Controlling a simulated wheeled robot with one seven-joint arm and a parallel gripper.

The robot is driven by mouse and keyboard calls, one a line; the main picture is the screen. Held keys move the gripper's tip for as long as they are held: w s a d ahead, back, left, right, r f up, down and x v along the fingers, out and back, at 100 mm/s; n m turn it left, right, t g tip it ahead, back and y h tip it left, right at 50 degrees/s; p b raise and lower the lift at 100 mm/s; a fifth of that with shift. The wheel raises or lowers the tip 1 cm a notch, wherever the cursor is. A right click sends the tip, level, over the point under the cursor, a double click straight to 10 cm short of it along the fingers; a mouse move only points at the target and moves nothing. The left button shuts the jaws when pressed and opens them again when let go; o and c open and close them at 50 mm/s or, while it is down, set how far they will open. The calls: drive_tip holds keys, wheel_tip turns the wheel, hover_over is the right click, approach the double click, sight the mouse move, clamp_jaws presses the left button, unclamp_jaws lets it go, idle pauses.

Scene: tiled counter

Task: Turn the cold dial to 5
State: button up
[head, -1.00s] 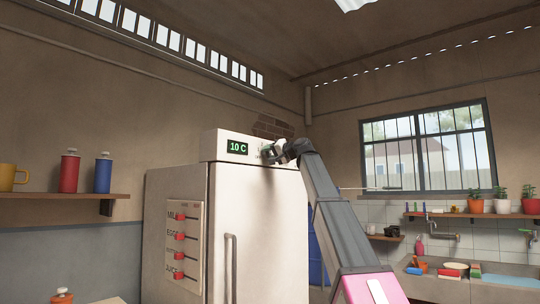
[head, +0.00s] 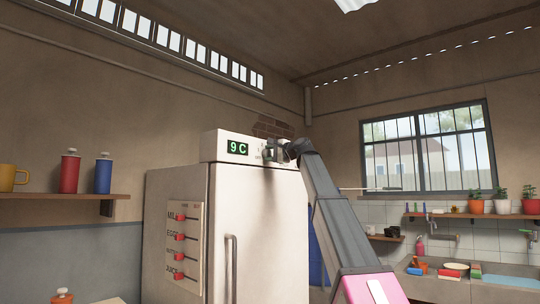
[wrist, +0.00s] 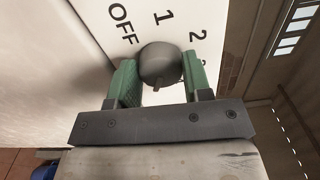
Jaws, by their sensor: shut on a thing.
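The cold dial (wrist: 160,64) is a dark grey round knob on a white panel, seen in the wrist view. The marks OFF, 1 and 2 show around it; other marks are hidden, and I cannot tell which mark it points to. My gripper (wrist: 157,82) has green fingers on either side of the dial and is shut on it. In the head view my gripper (head: 272,152) is at the front of the white control box on top of the fridge (head: 264,220). The green display (head: 237,148) on that box reads 9 C.
A board with red sliders (head: 180,238) is on the fridge's left side. A vertical handle (head: 231,268) is on its front. A shelf (head: 60,197) with a mug and two bottles is at left. A sink counter (head: 460,285) is at right.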

drive_tip(key=shift+m, duration=0.3)
idle(0.4)
drive_tip(key=o, duration=0.9)
drive_tip(key=shift+s+d, duration=0.1)
drive_tip(key=shift+d, duration=0.05)
drive_tip(key=v, duration=1)
drive_tip(key=shift+s+d, duration=0.2)
